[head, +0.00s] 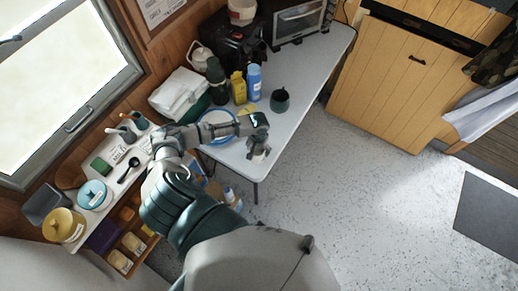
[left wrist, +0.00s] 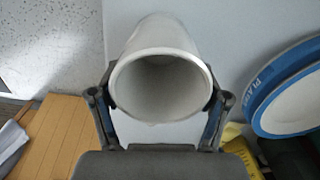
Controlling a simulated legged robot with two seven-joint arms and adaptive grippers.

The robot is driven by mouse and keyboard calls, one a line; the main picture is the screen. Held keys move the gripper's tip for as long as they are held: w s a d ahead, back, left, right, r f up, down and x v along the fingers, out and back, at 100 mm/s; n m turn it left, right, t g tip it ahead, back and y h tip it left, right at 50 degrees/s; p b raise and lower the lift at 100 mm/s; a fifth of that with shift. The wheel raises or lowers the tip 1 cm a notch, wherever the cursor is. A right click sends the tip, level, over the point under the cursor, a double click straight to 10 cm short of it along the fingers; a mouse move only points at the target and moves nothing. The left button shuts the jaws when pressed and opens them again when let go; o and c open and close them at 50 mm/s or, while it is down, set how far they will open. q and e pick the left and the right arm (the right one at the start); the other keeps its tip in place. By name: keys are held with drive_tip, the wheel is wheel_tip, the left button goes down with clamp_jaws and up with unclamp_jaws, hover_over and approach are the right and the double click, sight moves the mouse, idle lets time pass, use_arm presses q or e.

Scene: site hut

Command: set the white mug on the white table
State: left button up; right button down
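The white mug (left wrist: 160,85) fills the middle of the left wrist view, its open mouth facing the camera. My left gripper (left wrist: 160,108) has one finger against each side of the mug. In the head view, the left gripper (head: 259,146) is at the near edge of the white table (head: 312,82), and the mug (head: 261,156) shows just below it, partly hidden. I cannot tell whether the mug touches the tabletop. My right gripper is not in view.
A blue-rimmed plate (head: 217,119) lies left of the gripper, partly behind my arm. A dark green cup (head: 280,100) stands beyond it. A blue bottle (head: 254,82), yellow bottle (head: 238,88) and dark flask (head: 217,80) stand farther back. The table's right part is clear.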

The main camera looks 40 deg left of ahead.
use_arm(q)
drive_tip(key=shift+o, duration=0.7)
drive_tip(key=shift+a, duration=0.1)
drive_tip(key=shift+a+f, duration=0.1)
drive_tip(key=shift+a, duration=0.15)
wheel_tip(320, 180, up, 12)
drive_tip(key=shift+d, duration=0.15)
